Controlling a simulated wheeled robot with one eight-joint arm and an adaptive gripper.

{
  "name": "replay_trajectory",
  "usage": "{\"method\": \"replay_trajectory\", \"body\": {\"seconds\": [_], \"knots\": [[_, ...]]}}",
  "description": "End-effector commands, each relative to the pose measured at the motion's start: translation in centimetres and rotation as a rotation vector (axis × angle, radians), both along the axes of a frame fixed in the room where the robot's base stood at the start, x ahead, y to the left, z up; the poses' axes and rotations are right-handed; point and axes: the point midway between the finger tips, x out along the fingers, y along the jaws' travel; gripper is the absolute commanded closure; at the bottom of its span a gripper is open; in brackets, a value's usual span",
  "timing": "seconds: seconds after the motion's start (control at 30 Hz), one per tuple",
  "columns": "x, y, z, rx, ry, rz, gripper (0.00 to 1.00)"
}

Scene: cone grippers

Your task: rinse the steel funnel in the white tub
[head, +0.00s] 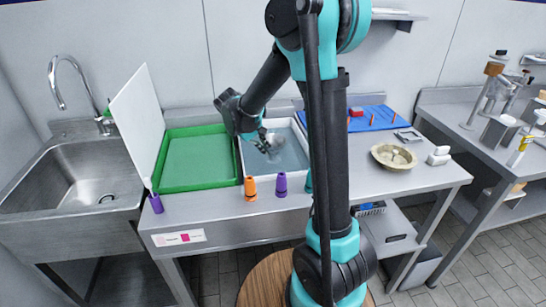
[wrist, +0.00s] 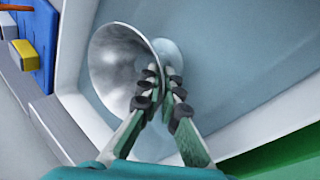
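The white tub (head: 283,125) stands on the steel table and holds bluish water (head: 293,155). It fills much of the wrist view, with its pale wall (wrist: 85,110) at the left. My gripper (head: 264,142) reaches down into the tub. The steel funnel (head: 274,152) is at its fingertips, inside the tub. In the wrist view the fingers (wrist: 160,78) are closed together on the funnel (wrist: 113,62), whose wide mouth shows left of them. A smaller pale round shape shows behind the fingertips. How deep the funnel sits in the water is unclear.
A green tray (head: 196,160) with an upright white board (head: 137,118) adjoins the tub's left. Orange (head: 250,188) and purple (head: 281,185) cones stand in front. A blue mat (head: 375,118) and beige bowl (head: 393,156) lie right. A sink (head: 75,180) is far left.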

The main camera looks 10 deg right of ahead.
Motion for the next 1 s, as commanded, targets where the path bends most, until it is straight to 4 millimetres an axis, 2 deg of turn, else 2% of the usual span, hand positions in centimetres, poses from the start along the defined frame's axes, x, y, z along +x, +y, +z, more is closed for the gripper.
{"method": "replay_trajectory", "body": {"seconds": [1.0], "knots": [[0.0, 0.0, 7.4, 0.000, 0.000, 0.000, 1.00]]}}
